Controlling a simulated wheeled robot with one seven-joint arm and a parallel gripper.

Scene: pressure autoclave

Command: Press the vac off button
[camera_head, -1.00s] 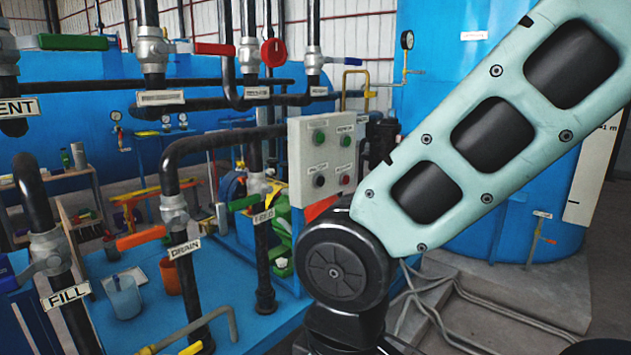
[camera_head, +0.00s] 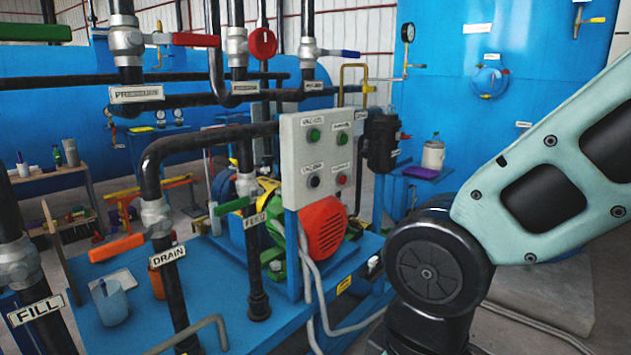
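A grey control panel (camera_head: 289,160) stands on a blue post in the middle of the head view, facing me at an angle. It carries two green buttons on top, and a black one and a red one below. The lower left black button (camera_head: 314,181) has a small label above it that seems to read VAC OFF. The upper left green button (camera_head: 314,135) has a label like VAC ON. My gripper is out of view; only my arm links show at the lower right, and nothing of my arm covers the panel.
Pipes labelled FILL, DRAIN (camera_head: 181,299) and FEED stand left of the panel. A red motor (camera_head: 323,228) sits behind and below it on the blue skid (camera_head: 247,338). Grey cables hang below the panel. A large blue tank (camera_head: 449,85) stands behind at the right.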

